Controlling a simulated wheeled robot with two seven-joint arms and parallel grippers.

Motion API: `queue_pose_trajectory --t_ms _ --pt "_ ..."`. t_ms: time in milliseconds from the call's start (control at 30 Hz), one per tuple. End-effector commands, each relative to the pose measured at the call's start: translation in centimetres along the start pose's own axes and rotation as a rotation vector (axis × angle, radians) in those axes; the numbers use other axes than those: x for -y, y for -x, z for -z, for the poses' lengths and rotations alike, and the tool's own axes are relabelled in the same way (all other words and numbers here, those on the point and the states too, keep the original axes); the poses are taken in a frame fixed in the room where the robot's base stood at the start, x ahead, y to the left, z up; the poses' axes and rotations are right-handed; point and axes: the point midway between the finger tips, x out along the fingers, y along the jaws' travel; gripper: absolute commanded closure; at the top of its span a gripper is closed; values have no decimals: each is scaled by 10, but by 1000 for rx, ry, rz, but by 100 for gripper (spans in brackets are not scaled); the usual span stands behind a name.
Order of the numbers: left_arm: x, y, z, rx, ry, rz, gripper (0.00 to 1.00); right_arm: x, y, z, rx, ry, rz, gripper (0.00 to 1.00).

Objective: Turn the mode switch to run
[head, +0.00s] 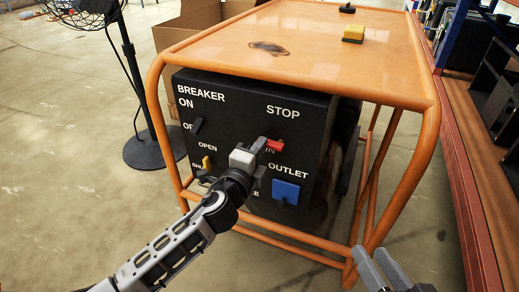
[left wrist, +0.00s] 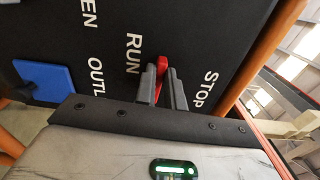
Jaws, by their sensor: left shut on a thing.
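The mode switch is a red handle (head: 274,145) on the black panel (head: 235,115) of the orange-framed machine. STOP is printed above it and RUN beside it, partly covered in the head view. My left gripper (head: 264,147) is at the switch and shut on the handle. In the left wrist view the red handle (left wrist: 162,68) shows between the two grey fingertips (left wrist: 162,85), close to the word RUN and apart from STOP. The fingers hide much of the switch, so its exact setting is unclear. My right gripper (head: 382,268) is empty, fingers apart, at the bottom right.
The panel also has a black breaker lever (head: 197,126), a yellow part (head: 206,163) and a blue outlet cover (head: 286,191). Orange tubes (head: 155,105) frame the panel. A black fan (head: 130,80) stands at left. A yellow block (head: 353,33) lies on the tabletop (head: 290,45).

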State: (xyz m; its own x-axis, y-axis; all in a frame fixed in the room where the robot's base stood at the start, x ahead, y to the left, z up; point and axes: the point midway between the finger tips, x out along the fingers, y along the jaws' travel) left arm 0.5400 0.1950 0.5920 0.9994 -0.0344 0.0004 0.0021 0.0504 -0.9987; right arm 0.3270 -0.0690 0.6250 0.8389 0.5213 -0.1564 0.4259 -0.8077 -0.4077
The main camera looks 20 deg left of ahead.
Motion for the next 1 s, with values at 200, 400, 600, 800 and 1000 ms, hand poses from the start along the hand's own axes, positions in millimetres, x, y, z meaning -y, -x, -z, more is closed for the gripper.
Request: queue_pose_trajectory --t_ms 200,400,600,800,1000 --pt "-1 -1 -2 4 54 2 100 2 0 6 -22 -6 10 67" --pt "-1 -1 -2 4 68 3 100 2 0 7 -24 -8 12 67" --pt "-1 -1 -2 4 68 3 100 2 -1 6 -22 -8 11 67" --pt "-1 -1 -1 3 68 2 67 1 0 3 -13 -7 10 67" --pt "-2 0 0 1 66 1 67 1 0 0 -6 -7 8 67"
